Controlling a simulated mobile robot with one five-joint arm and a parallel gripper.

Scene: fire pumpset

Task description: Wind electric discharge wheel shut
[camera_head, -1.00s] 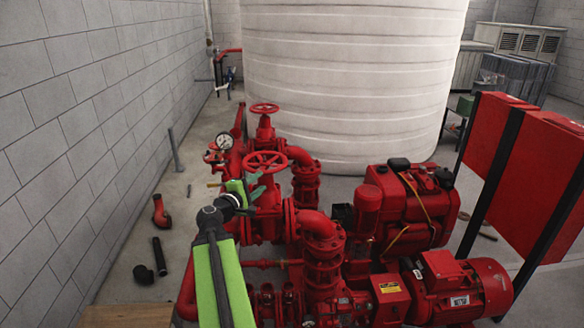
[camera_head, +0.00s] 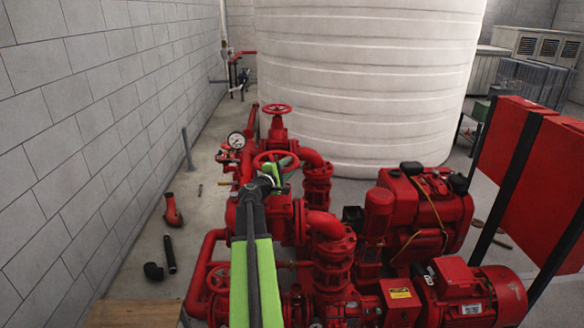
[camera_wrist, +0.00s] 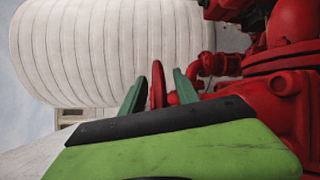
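The pictures do not label which is the electric discharge wheel. My gripper (camera_head: 286,172), with green fingers, is at the nearer wheel in the head view, and my arm hides part of the valve below. In the wrist view my gripper (camera_wrist: 158,90) is open. A red wheel (camera_wrist: 157,84) shows edge-on between its two fingers, with a gap on both sides. I cannot tell how deep the rim sits between the fingertips.
A red flanged pipe (camera_head: 326,225) and a red motor (camera_head: 470,295) stand to the right. A pressure gauge (camera_head: 236,140) is left of the wheels. A white tank (camera_head: 365,80) stands behind. Loose fittings (camera_head: 170,255) lie on the floor along the left wall.

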